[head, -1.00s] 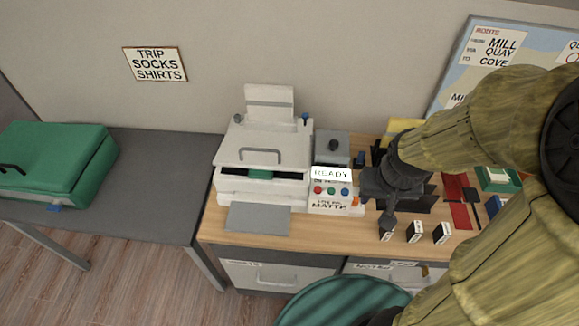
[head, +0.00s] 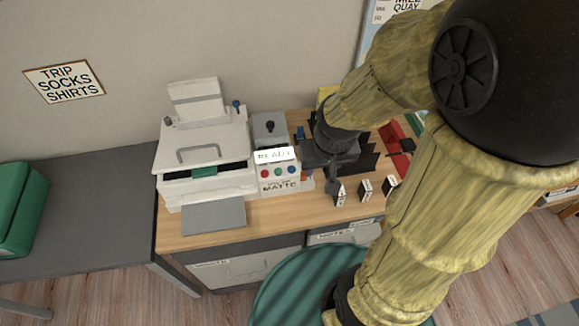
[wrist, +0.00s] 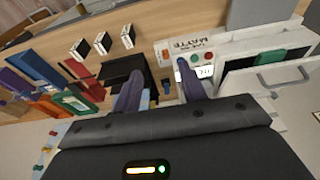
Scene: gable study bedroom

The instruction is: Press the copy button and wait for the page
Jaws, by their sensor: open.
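A white copier (head: 205,150) stands on the wooden desk with its lid down. Its control panel (head: 278,186) at the right has a lit display (head: 274,155) that seems to read READY. I cannot read which one is copy. The grey output tray (head: 214,216) in front looks bare. My gripper (head: 331,180) is just right of the panel, its fingers partly hidden. In the wrist view my gripper (wrist: 161,72) is open and empty, one finger overlapping the panel's edge.
Several small black-and-white blocks (head: 365,189) stand along the desk's front right. A grey box with a dark knob (head: 270,126) sits behind the panel. A green round seat (head: 300,285) is in front of the desk. A green case (head: 20,210) lies on the grey table at left.

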